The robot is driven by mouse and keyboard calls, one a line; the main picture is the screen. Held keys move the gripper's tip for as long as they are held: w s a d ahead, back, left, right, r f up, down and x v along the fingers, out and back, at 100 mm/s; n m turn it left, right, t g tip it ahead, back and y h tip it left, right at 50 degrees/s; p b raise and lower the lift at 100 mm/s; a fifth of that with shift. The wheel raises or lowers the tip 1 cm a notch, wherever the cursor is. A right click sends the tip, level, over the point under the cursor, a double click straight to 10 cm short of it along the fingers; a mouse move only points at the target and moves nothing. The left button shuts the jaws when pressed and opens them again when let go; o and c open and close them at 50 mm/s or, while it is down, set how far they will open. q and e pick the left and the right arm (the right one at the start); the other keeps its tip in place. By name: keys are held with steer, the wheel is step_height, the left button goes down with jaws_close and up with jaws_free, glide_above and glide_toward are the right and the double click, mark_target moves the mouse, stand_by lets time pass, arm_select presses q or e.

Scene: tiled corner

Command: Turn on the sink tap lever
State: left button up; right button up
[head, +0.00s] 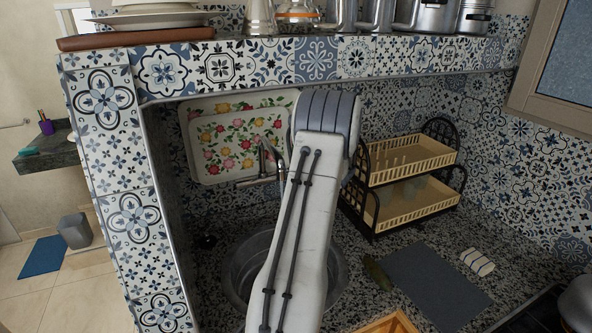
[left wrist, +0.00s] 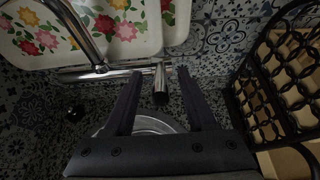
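The chrome tap (head: 264,160) is on the wall above the round metal sink (head: 240,268), partly hidden behind my left arm in the head view. In the left wrist view the curved spout (left wrist: 76,24) rises at upper left from a horizontal pipe (left wrist: 90,75). A short cylindrical handle with a dark end (left wrist: 160,84) is at the pipe's right end. My left gripper (left wrist: 159,75) is open, with one finger on each side of this handle in the picture. I cannot tell whether a finger touches it. My right gripper is not in view.
A floral tray (head: 235,135) leans on the wall behind the tap. A two-tier dish rack (head: 410,200) stands right of my arm. A tiled shelf (head: 320,60) with pots runs above.

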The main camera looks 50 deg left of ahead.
arm_select(q)
steer(key=v, duration=0.8)
steer(key=shift+d+f, duration=0.1)
stand_by(0.6)
